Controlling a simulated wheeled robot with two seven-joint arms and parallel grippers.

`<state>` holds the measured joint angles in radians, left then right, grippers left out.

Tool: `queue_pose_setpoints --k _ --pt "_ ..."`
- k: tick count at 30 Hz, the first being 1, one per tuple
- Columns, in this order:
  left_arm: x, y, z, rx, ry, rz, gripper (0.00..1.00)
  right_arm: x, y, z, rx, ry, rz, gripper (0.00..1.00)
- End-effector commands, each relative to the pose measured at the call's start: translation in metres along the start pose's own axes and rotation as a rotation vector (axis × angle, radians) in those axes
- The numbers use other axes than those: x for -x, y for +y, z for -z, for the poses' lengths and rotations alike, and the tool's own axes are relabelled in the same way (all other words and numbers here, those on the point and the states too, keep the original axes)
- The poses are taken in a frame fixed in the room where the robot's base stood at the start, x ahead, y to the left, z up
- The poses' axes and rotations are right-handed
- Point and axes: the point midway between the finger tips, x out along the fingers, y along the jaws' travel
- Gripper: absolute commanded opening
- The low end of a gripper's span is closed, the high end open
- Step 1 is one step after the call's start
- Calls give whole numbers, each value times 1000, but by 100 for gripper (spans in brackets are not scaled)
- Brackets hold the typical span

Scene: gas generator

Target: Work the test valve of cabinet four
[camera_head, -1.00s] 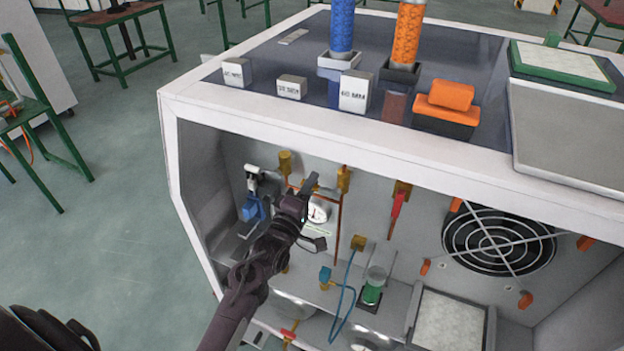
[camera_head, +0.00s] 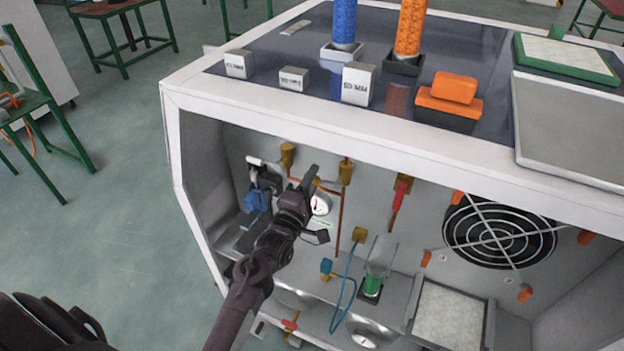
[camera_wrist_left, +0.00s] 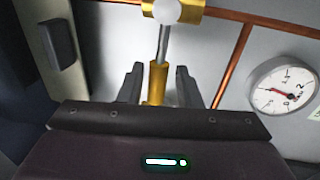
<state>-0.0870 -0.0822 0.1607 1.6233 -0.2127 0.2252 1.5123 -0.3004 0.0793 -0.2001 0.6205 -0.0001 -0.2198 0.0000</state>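The white-framed cabinet (camera_head: 330,128) stands open at the front, and no cabinet number is readable. My left gripper (camera_head: 307,182) is inside its upper left part, in front of the back panel's pipework. In the left wrist view, a brass valve part (camera_wrist_left: 157,82) with a silver stem (camera_wrist_left: 163,43) stands between my two fingers, below a brass fitting (camera_wrist_left: 172,12). The fingers are apart, with a narrow gap visible on each side of the brass part. I cannot tell which fitting is the test valve.
A round pressure gauge (camera_wrist_left: 283,87) and copper pipes (camera_wrist_left: 232,68) are right of the fingers. A blue part (camera_head: 256,200) is left of my gripper. A blue hose (camera_head: 344,296), green-based glass cup (camera_head: 372,285) and fan (camera_head: 498,232) are to the right.

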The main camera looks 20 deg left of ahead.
Motion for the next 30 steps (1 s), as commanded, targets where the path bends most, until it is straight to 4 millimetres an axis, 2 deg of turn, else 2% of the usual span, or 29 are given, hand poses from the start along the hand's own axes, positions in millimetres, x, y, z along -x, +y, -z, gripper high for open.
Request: queue_pose_setpoints --k 10,21,25,30 --pt "3 0 0 -2 0 -2 34 -1 0 0 0 -1 0 38" --pt "61 -2 0 -1 1 2 34 -8 0 -1 0 -1 0 38" --pt "74 0 0 -1 1 -1 34 -9 0 -1 0 -1 0 38" --pt "78 0 0 -1 1 -2 34 -9 0 -1 0 -1 0 38"
